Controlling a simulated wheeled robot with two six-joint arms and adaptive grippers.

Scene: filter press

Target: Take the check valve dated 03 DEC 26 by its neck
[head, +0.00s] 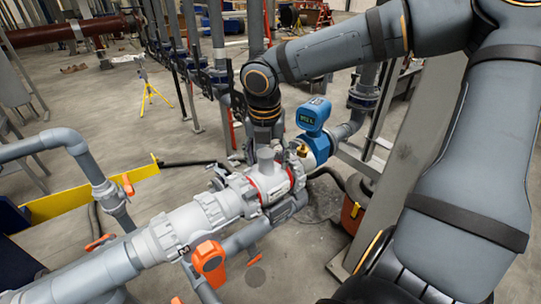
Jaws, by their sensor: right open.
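A pale grey check valve (269,178) with a red ring sits in line with the grey plastic pipework near the middle of the head view. Its short upright neck (265,157) points up. No date can be read on it. My right gripper (263,143) reaches down from above, directly over and close to the neck. It is open, but its fingertips are small and dark here, and I cannot tell whether they touch the neck. My left gripper is not in view.
A blue meter (313,116) with a display stands just right of the valve. An orange-handled valve (209,262) is in front. Grey pipes (80,272) run to the lower left, past a yellow plate (90,192). A yellow tripod (148,92) stands on open floor behind.

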